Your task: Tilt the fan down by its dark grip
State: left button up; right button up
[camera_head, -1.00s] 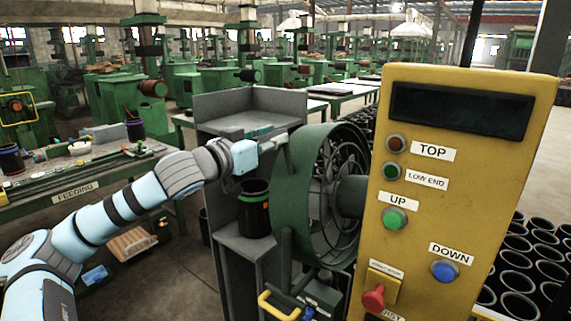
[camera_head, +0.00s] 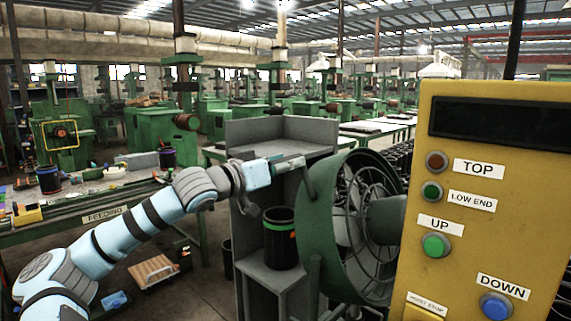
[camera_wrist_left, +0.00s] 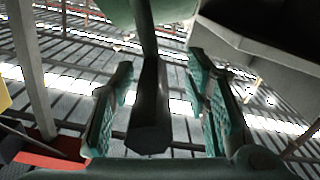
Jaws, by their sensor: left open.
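The green round fan (camera_head: 338,235) stands in the middle of the head view, with its wire guard facing right. My left gripper (camera_head: 300,162) is at this grip. In the wrist view its two green-padded fingers (camera_wrist_left: 165,112) stand on either side of the bar, with gaps showing on both sides. It is open. My right gripper is in neither current view.
A yellow control panel (camera_head: 485,215) with labelled buttons stands close on the right. A dark bin (camera_head: 280,252) sits on a grey stand left of the fan.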

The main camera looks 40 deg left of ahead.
pick_arm(q)
jog(key=shift+r, duration=0.5)
notch_tip(320, 180, up, 9)
jog(key=shift+d, duration=0.1)
jog(key=shift+f, duration=0.1)
dwell(0.3)
